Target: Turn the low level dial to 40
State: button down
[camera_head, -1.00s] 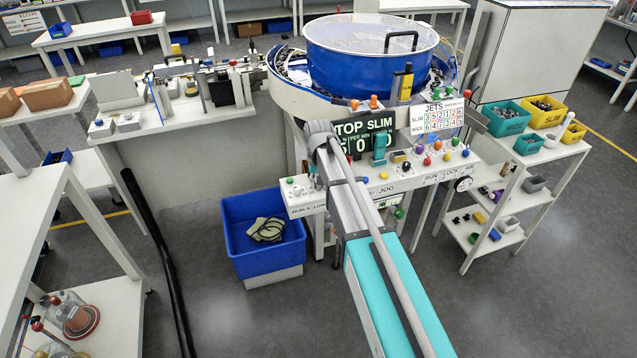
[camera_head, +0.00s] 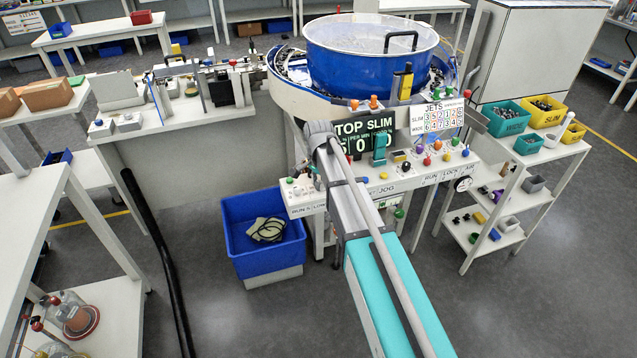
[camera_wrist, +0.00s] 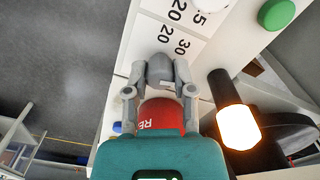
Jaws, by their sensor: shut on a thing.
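In the wrist view a dark grey rounded knob (camera_wrist: 160,66), which looks like the dial, sits between the fingertips of my gripper (camera_wrist: 160,82). The fingers are closed on its two sides. A white scale card (camera_wrist: 172,32) printed with numbers including 20 and 30 lies beside the knob. The knob's pointer is not visible, so its setting cannot be read.
In the wrist view a green button (camera_wrist: 277,13) and a glowing lamp-like cylinder (camera_wrist: 237,125) are close to my gripper. In the head view the blue feeder bowl (camera_head: 365,55) stands behind the panel. A blue bin (camera_head: 240,240) is on the floor at left.

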jog(key=shift+m, duration=1)
jog(key=shift+c, duration=2.3)
grip_release()
jog(key=shift+n, duration=0.3)
